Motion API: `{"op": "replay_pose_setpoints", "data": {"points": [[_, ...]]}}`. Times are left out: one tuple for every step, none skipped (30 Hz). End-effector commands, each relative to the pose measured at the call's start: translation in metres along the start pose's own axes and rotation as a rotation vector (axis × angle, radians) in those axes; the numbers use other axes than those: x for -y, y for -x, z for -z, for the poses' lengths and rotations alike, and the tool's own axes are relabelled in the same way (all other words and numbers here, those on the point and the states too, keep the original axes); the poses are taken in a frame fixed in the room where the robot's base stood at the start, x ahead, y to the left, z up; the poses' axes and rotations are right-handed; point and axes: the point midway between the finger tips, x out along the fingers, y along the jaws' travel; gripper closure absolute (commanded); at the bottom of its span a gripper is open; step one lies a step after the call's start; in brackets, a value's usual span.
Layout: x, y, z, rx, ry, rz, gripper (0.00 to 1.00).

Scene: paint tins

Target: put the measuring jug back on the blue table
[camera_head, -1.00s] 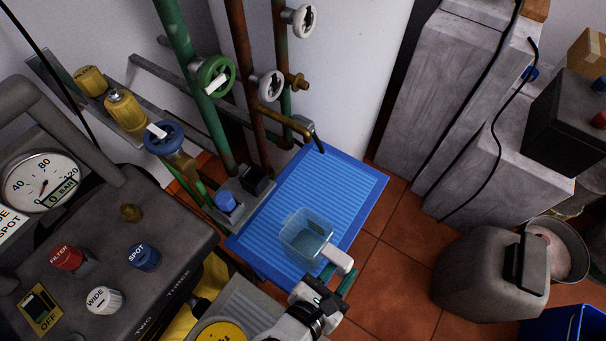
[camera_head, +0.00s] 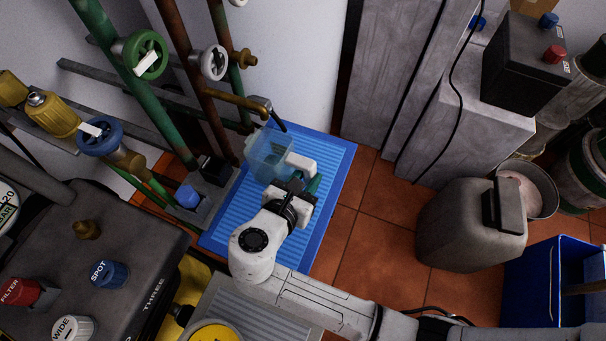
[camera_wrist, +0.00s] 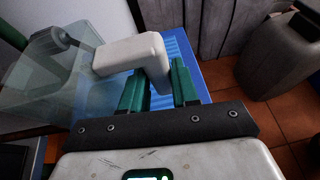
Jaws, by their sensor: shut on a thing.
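The measuring jug (camera_head: 266,155) is a clear bluish box-shaped vessel with a white handle (camera_head: 301,166). In the head view it appears over the far part of the ridged blue table (camera_head: 332,160), near the tap; I cannot tell whether its base touches the surface. My gripper (camera_head: 303,188) is shut on the white handle. In the wrist view the green fingers (camera_wrist: 160,88) are either side of the handle's end, and the clear jug (camera_wrist: 50,75) is at the left. The jug's underside is hidden.
A brass tap (camera_head: 236,99) on rusty pipes is close behind the jug. A grey block with a blue knob (camera_head: 188,196) stands left of it. A grey canister (camera_head: 463,232) and a blue bin (camera_head: 535,280) stand right. The table's right part is bare.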

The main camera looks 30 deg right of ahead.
Motion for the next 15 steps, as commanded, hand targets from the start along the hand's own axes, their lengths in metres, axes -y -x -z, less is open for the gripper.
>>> {"op": "replay_pose_setpoints", "data": {"points": [[-0.003,-0.003,-0.001,0.001,-0.003,-0.001,1.00],[-0.004,-0.003,-0.002,0.001,-0.002,-0.001,1.00],[-0.004,-0.004,-0.002,0.001,-0.001,-0.001,1.00],[-0.005,-0.005,-0.003,0.001,-0.001,-0.001,1.00],[-0.006,-0.007,-0.003,0.001,-0.001,0.000,1.00],[-0.008,-0.009,-0.004,0.001,-0.002,0.000,1.00],[-0.010,-0.011,-0.004,0.001,-0.003,0.000,1.00],[-0.013,-0.014,-0.005,0.001,-0.004,0.000,1.00],[-0.017,-0.018,-0.006,0.001,-0.004,-0.001,1.00],[-0.019,-0.022,-0.008,0.000,-0.004,0.000,1.00],[-0.022,-0.026,-0.009,0.000,-0.003,0.001,1.00],[-0.021,-0.027,0.001,0.001,0.004,-0.001,1.00],[-0.020,-0.029,0.006,0.001,0.005,-0.001,1.00],[-0.020,-0.031,0.010,0.001,0.005,0.000,1.00],[-0.020,-0.033,0.015,0.001,0.003,0.000,1.00]]}}
